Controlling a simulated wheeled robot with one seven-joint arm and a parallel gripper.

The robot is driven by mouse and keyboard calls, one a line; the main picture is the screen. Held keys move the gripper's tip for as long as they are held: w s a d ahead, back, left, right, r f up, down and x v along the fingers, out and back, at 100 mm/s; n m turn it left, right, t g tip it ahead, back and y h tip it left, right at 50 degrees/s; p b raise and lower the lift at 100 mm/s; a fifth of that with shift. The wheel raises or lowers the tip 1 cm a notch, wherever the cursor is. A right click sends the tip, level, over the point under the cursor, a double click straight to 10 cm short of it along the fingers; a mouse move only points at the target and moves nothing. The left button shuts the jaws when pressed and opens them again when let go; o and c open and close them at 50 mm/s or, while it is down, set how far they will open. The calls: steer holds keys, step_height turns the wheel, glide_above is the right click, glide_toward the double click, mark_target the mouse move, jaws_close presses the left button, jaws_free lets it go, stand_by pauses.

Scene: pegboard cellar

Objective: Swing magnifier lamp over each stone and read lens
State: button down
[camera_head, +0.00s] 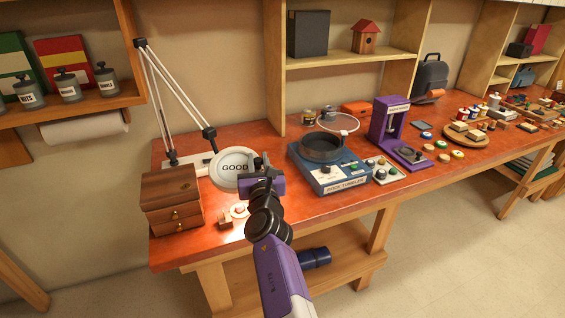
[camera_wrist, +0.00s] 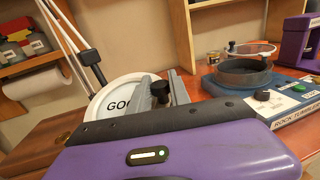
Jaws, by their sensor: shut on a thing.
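The magnifier lamp has a round white head (camera_head: 235,168) on a jointed white arm (camera_head: 160,95) at the left of the bench. Its lens reads "GOOD"; in the wrist view the lens (camera_wrist: 122,98) shows only "GOO", the rest covered by a finger. My gripper (camera_head: 260,168) is at the right edge of the lamp head, shut on its dark knob (camera_wrist: 160,92). Several coloured stones (camera_head: 381,172) sit on a pale tray.
A wooden drawer box (camera_head: 170,200) stands left of the lamp head. The blue rock tumbler (camera_head: 330,172) stands to the right, with a purple press (camera_head: 390,125) beyond it. A small wooden block (camera_head: 225,220) is near the bench's front edge. Shelves are on the wall behind.

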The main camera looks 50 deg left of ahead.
steer(key=shift+s+f, duration=0.1)
steer(key=shift+s, duration=0.35)
steer(key=c, duration=1.4)
jaws_free()
steer(key=shift+o, duration=0.8)
steer(key=shift+w, duration=0.15)
steer(key=shift+d, duration=0.1)
